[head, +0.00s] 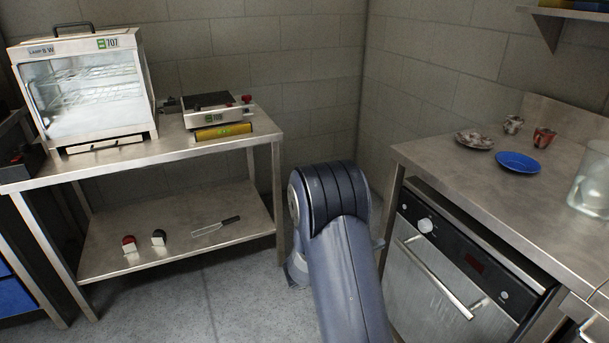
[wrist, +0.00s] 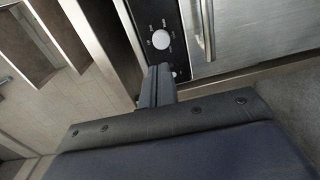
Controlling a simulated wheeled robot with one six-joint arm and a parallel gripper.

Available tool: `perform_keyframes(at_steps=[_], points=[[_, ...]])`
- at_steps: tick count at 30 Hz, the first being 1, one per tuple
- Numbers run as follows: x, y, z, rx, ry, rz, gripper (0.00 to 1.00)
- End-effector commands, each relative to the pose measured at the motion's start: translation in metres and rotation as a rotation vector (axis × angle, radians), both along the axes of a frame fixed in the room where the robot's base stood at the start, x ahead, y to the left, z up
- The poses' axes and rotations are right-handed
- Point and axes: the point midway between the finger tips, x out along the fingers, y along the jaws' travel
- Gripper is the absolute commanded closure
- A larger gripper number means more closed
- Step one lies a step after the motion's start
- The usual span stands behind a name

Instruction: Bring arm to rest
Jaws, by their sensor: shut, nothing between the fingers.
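My arm (head: 340,240) rises from the bottom middle of the head view and bends at a large dark joint between the shelf table and the counter. Its far end is mostly hidden behind its own links there. In the wrist view my gripper (wrist: 157,86) is shut and empty, its fingers together in front of the oven's control panel (wrist: 160,30). I cannot tell the gap between the fingertips and the panel.
The oven (head: 450,275) under the steel counter (head: 440,160) is close on the right. A blue plate (head: 518,162) and cups stand on the counter. A steel table (head: 170,150) at left carries a glass warmer (head: 90,95) and a scale (head: 215,110). Open floor (head: 240,300) lies between.

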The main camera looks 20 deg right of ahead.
Motion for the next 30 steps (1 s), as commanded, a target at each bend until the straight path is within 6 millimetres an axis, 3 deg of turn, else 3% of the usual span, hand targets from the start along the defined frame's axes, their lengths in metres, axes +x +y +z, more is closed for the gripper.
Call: perform_keyframes(at_steps=[11, 24, 30], points=[[0.000, -0.010, 0.000, 0.000, 0.000, -0.004, 1.00], [0.005, -0.091, 0.000, 0.000, -0.002, -0.006, 1.00], [0.001, -0.113, 0.002, -0.001, -0.002, -0.004, 1.00]])
